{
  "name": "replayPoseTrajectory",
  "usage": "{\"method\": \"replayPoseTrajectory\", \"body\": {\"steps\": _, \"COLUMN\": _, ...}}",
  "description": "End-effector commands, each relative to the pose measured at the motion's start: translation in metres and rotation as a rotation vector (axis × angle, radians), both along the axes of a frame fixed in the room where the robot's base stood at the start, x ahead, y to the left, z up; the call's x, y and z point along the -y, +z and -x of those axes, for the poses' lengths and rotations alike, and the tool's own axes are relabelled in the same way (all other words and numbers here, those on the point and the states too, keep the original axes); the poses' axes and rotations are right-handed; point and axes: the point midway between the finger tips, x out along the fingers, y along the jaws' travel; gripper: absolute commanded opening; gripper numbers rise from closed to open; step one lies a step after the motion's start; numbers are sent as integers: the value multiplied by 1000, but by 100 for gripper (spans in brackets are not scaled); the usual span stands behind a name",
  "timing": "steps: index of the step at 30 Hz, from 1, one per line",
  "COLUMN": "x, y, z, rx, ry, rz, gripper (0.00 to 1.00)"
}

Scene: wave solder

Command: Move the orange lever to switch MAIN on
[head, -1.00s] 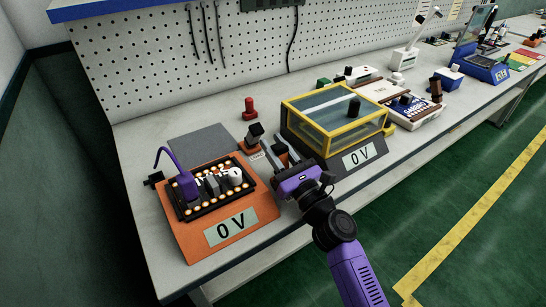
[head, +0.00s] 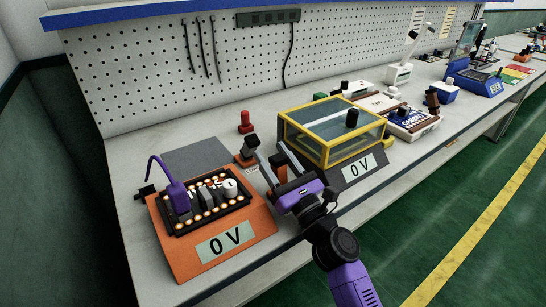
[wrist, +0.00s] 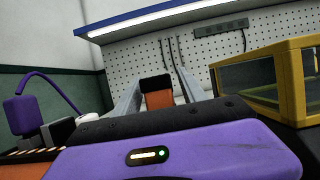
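A small lever (head: 251,142) with a black top and an orange part stands on the bench between the orange unit and the yellow-framed box. It leans towards the back right. In the wrist view, an orange piece with a black top (wrist: 157,97) shows between and beyond the two grey fingers. I cannot tell whether a finger touches it.
The orange unit (head: 190,262), with a 0 V display and a purple-handled tool, is left of my gripper. The yellow-framed clear box (head: 318,150), also showing 0 V, is close on the right. A red knob (head: 245,124) stands behind the lever. A pegboard (head: 140,80) closes the back.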

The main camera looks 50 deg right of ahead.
Motion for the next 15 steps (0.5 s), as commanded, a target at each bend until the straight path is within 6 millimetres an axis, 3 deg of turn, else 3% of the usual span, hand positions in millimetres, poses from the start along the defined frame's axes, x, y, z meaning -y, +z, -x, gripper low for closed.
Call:
{"method": "replayPoseTrajectory", "body": {"steps": 8, "x": -1, "y": -3, "z": 3, "rx": -1, "ry": 0, "rz": 0, "gripper": 49}}
{"method": "replayPoseTrajectory", "body": {"steps": 15, "x": -10, "y": -22, "z": 37, "rx": -4, "ry": -2, "rz": -2, "gripper": 49}}
